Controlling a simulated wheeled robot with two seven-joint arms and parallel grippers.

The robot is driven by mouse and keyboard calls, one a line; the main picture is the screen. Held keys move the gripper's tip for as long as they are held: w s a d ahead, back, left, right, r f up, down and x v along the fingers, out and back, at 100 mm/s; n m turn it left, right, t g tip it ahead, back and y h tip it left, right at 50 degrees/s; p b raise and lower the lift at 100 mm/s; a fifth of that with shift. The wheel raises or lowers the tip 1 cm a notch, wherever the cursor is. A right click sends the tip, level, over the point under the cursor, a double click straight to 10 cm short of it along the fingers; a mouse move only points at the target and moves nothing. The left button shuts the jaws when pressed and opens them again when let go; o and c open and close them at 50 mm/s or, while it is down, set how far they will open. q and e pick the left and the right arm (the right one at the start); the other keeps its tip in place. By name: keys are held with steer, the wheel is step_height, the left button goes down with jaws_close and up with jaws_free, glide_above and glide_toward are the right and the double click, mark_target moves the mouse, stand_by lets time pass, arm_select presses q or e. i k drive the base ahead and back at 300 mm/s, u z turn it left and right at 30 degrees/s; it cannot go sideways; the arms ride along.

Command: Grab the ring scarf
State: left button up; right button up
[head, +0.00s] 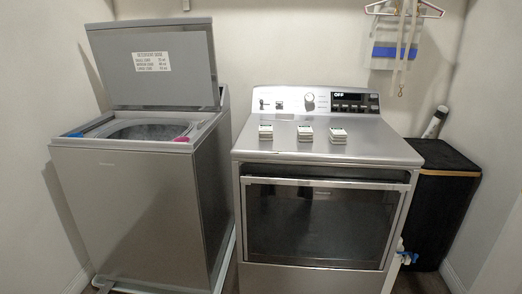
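A long, narrow beige strip (404,50), which looks like the ring scarf, hangs from a hanger (404,8) on the back wall at the upper right. It falls in two lengths, and a small ring-like end shows at the bottom of the right one. A blue and white item (391,52) is behind the strip. Neither of my grippers is in view, so I cannot see whether they are open or hold anything.
The topload washer (130,215) stands at left, its lid (152,85) raised. The dryer (325,145) stands centre with several small stacks (305,134) on top.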

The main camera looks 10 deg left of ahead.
mark_target(265, 133)
steer(key=u, duration=0.95)
steer(key=i, duration=1.3)
steer(key=z, duration=0.35)
